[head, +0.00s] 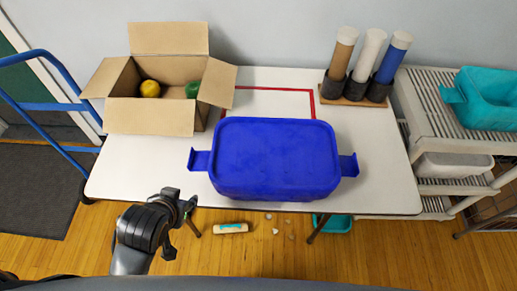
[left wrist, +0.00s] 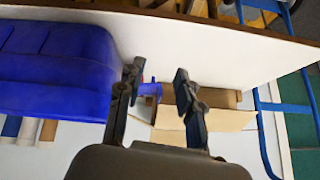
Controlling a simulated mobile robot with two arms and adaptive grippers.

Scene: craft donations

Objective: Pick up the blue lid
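The blue lid (head: 275,152) lies flat as the top of a blue bin on the white table; lid and bin share one colour, so the seam between them is hard to tell. A blue tab sticks out at each short side. My left gripper (head: 182,206) is off the table's front edge, left of and nearer than the lid, touching nothing. In the left wrist view, its two fingers (left wrist: 158,84) are apart and empty, with the blue side (left wrist: 55,65) at the left and a blue tab (left wrist: 150,89) showing between them, farther off. My right gripper is not in view.
An open cardboard box (head: 150,116) with a yellow and a green item stands at the table's back left. Several rolls (head: 368,56) stand in holders at the back right. A blue cart (head: 42,106) is left of the table. The table (head: 385,170) is clear right of the bin.

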